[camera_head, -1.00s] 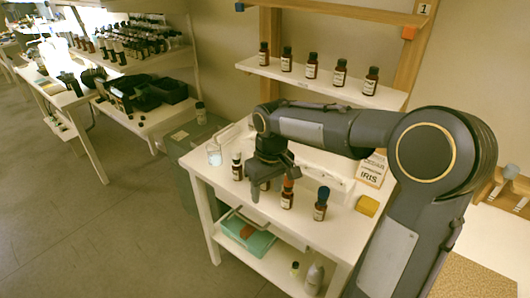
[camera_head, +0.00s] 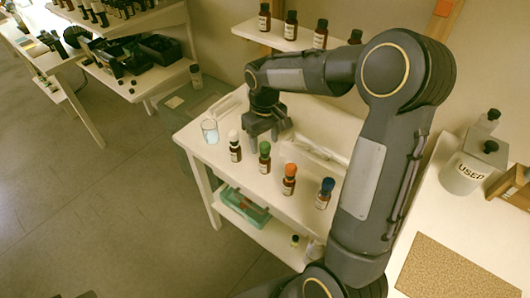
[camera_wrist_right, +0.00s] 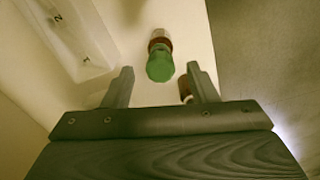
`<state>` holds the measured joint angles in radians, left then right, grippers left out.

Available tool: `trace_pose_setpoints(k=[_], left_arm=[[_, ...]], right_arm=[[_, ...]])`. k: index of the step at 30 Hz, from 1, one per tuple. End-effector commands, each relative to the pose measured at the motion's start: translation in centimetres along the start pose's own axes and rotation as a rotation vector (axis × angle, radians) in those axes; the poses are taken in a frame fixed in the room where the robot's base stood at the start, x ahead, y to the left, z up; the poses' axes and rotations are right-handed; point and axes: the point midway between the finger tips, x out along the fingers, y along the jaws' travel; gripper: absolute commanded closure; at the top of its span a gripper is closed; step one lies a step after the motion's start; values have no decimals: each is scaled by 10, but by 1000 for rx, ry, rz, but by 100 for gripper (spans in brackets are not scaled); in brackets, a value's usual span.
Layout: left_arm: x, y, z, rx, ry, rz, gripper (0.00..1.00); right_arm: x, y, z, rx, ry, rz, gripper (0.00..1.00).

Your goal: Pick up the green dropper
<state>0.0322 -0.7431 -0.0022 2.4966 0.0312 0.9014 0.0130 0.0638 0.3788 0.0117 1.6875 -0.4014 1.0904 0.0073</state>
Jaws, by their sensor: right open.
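The green dropper (camera_head: 264,148) is the green top of a brown bottle that stands upright on the white table. It is the second in a row of bottles with white, green, orange and blue tops. My right gripper (camera_head: 264,136) is open and empty, above and just behind the row, near the green and white tops. In the right wrist view the green dropper (camera_wrist_right: 160,68) lies ahead of the gap between the two open fingers (camera_wrist_right: 160,88), apart from them. My left gripper is not in view.
The neighbours are the white-topped bottle (camera_head: 234,146), the orange-topped bottle (camera_head: 289,178) and the blue-topped bottle (camera_head: 325,193). A glass beaker (camera_head: 210,131) stands at the table's left. A shelf (camera_head: 286,42) with brown bottles is behind. A green tray (camera_head: 244,208) sits below.

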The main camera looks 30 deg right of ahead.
Motion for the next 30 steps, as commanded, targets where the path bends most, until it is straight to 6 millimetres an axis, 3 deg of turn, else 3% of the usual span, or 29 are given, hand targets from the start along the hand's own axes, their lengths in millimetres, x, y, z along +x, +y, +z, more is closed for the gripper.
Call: trace_pose_setpoints(k=[6,15,22,30], left_arm=[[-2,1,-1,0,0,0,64],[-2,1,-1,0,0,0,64],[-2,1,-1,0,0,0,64],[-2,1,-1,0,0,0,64]], right_arm=[[30,-1,3,0,-2,0,47],[35,-1,3,0,0,0,47],[35,-1,3,0,0,0,77],[35,-1,3,0,0,0,78]])
